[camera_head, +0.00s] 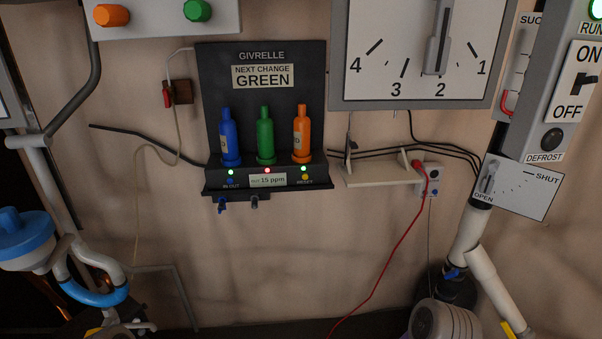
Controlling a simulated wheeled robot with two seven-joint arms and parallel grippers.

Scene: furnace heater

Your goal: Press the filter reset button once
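A dark wall unit marked GIVRELLE (262,85) hangs at the middle of the view. A small yellow button (305,177) sits on its lower right front, by a label that seems to read RESET. A lit green lamp is just above that button. A blue (229,140), a green (265,138) and an orange filter bottle (302,137) stand upright in the unit. Its sign (263,76) reads NEXT CHANGE GREEN. I make out neither gripper, and nothing touches the button.
A large dial (400,95) is at upper right, above a beige shelf (382,173). A wall socket (430,180) has a red plug and hanging red cable. An ON/OFF switch panel (570,85) is at far right. The space below the unit looks mostly clear.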

